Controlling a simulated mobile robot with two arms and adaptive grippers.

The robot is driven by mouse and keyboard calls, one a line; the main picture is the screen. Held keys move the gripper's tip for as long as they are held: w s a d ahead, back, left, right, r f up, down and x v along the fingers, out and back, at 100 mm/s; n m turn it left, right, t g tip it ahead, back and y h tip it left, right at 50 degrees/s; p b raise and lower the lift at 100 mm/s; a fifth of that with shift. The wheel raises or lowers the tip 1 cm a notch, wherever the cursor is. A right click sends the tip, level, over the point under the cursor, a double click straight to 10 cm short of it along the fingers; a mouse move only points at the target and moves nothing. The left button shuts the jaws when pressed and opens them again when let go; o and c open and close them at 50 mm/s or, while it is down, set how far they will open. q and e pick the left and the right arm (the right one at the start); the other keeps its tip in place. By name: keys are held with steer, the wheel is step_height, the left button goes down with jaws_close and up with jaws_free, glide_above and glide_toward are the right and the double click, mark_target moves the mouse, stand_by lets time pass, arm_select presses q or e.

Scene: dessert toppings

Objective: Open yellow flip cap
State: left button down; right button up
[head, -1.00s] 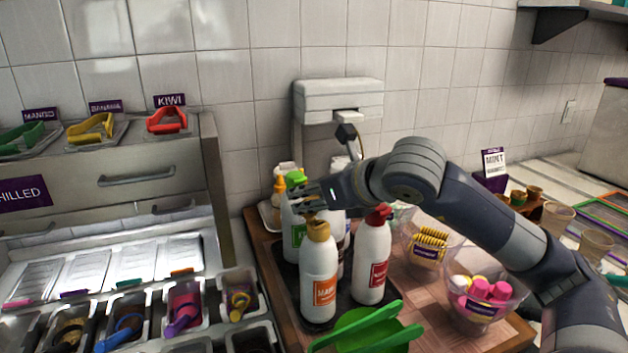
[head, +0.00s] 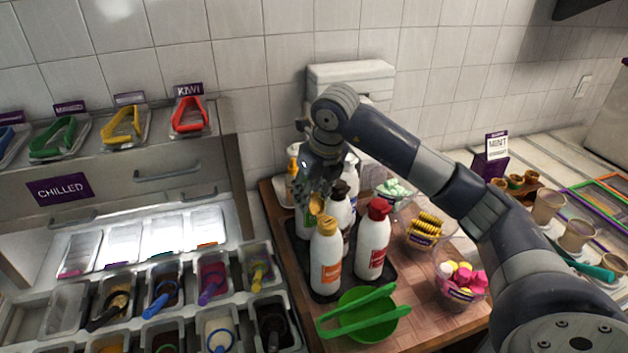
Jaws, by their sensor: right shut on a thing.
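The bottle with the yellow cap (head: 326,224) and an orange label stands upright at the front of a dark tray (head: 383,282). A yellow piece (head: 316,204), apparently the cap's lid, stands up just above the cap's top at my fingertips. My right gripper (head: 318,190) reaches down from above and behind the bottle, shut on this yellow piece. The fingers overlap the bottles behind, so the exact contact is hard to see. My left gripper is not in view.
A red-capped bottle (head: 374,242) stands close on the right, and a black-capped bottle (head: 340,203) close behind. A green bowl with tongs (head: 366,318) sits in front. Bowls of yellow (head: 425,230) and pink (head: 462,282) toppings stand right. Topping bins (head: 163,292) fill the left.

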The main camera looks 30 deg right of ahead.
mark_target(317, 205)
steer(key=shift+w+f+g+p, duration=0.1)
steer(key=shift+f+g+p, duration=0.2)
steer(key=shift+g, duration=0.2)
steer(key=shift+a+f, duration=0.1)
steer(key=o, duration=1)
steer(key=shift+o, duration=0.3)
steer(key=shift+w, duration=0.1)
steer(key=shift+r, duration=0.35)
steer(key=v, duration=1.1)
steer(key=shift+r, duration=0.15)
